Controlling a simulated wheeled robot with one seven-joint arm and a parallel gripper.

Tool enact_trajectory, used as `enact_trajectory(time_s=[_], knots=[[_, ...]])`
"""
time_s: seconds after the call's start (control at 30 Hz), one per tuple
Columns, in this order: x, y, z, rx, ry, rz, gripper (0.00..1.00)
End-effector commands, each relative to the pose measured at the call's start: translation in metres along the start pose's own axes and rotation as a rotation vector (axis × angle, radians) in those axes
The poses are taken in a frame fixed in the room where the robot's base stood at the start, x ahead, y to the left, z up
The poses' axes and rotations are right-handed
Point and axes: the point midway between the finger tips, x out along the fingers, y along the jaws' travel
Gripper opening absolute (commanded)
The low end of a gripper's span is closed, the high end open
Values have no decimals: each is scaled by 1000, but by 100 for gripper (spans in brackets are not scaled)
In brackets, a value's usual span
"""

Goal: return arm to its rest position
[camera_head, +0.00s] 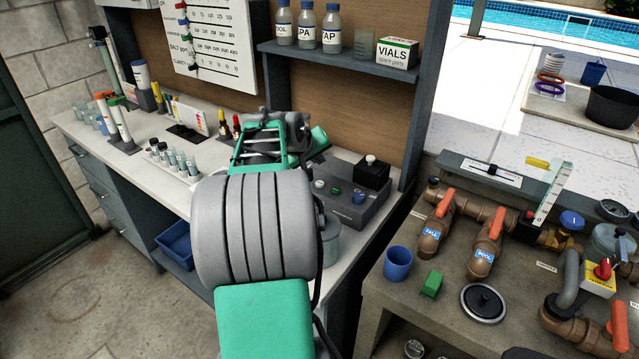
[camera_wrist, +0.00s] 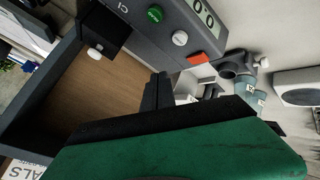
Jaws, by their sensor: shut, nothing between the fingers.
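My arm reaches over the white counter (camera_head: 222,140) in the head view. Its large grey joint and green links cover the middle of the picture and hide part of the counter. In the wrist view my gripper (camera_wrist: 158,92) shows as dark fingers beyond the green housing, shut and empty. Beyond the fingers are a grey device (camera_wrist: 155,28), with a green button, a white knob and a display, and some small vials. In the head view this device (camera_head: 352,208) sits on the counter, right of my arm. I cannot tell the exact gap between the fingers and the device.
A shelf (camera_head: 345,62) with bottles and a VIALS box (camera_head: 396,52) hangs above the counter. Vials in a rack (camera_head: 172,160) stand left of my arm. A bench (camera_head: 400,300) with pipe valves, a blue cup (camera_head: 397,264) and a green block (camera_head: 431,284) is at right.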

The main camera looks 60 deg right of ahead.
Motion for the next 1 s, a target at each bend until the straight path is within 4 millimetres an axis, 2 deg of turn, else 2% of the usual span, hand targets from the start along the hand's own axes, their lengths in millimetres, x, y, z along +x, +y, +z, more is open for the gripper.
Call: enact_trajectory(time_s=[0.2,0.27,0.37,0.47,0.5,0.57,0.6,0.67,0.7,0.77,0.8,0.87,0.9,1.0], knots=[[0,0,0,0,0,0,0],[-5,-8,-2,-5,5,-13,0],[-27,-44,-11,-27,28,-76,0],[-71,-109,-15,-71,53,-191,0],[-92,-139,-12,-94,62,-246,0],[-125,-180,-3,-131,68,-327,0],[-148,-207,6,-159,70,-381,0],[-182,-244,25,-203,69,-460,0],[-205,-266,40,-236,65,-511,0],[-239,-296,69,-292,56,-585,0],[-261,-314,91,-333,47,-634,0],[-291,-335,128,-396,31,-699,0],[-308,-346,152,-438,18,-737,0],[-338,-360,205,-528,-13,-805,0]])
